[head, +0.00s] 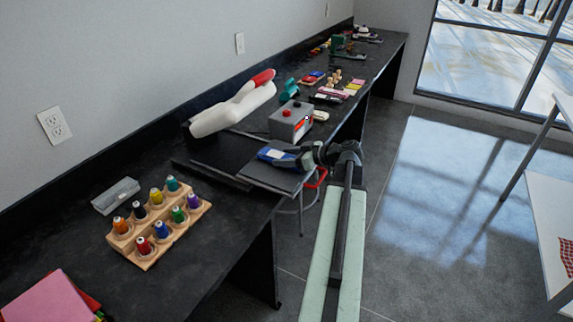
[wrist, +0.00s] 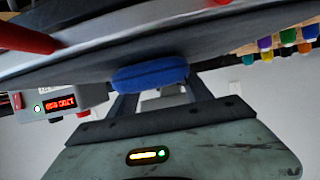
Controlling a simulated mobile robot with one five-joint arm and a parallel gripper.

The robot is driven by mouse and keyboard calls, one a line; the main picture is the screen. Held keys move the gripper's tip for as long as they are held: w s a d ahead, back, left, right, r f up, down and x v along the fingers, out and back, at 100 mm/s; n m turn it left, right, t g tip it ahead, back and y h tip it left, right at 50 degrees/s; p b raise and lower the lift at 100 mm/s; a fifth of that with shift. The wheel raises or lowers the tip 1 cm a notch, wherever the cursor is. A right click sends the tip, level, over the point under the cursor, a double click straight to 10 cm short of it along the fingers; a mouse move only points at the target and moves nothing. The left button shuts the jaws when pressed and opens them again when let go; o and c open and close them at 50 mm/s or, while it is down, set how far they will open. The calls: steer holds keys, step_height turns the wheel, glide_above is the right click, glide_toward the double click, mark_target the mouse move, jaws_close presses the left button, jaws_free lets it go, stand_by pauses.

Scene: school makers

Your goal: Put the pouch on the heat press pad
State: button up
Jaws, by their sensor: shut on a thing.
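The blue pouch (head: 272,153) with a pale patch is held at the end of my gripper (head: 291,158), over the dark heat press pad (head: 270,177). In the wrist view the pouch (wrist: 150,76) shows as a blue rounded shape between my fingers, close against the dark pad surface (wrist: 75,68). I cannot tell whether it touches the pad. My gripper is shut on the pouch. The heat press has a white upper arm (head: 232,110) with a red handle, swung toward the wall, and a grey control box (head: 290,121) beside the pad.
A wooden rack (head: 160,225) of colored thread spools and a clear case (head: 115,196) stand nearer on the black bench. Pink and red sheets (head: 52,298) lie at its near end. Several small items lie beyond the control box. The floor (head: 420,220) right of the bench is clear.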

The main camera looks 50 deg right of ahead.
steer(key=shift+f, duration=0.25)
steer(key=o, duration=1.3)
steer(key=shift+r, duration=0.1)
steer(key=shift+o, duration=0.2)
steer(key=shift+r, duration=0.1)
steer(key=shift+s+r+p, duration=0.15)
steer(key=shift+r+p, duration=0.1)
steer(key=shift+p, duration=0.2)
steer(key=p+v, duration=0.4)
steer(key=v, duration=0.7)
steer(key=shift+s, duration=0.3)
steer(key=shift+d, duration=0.15)
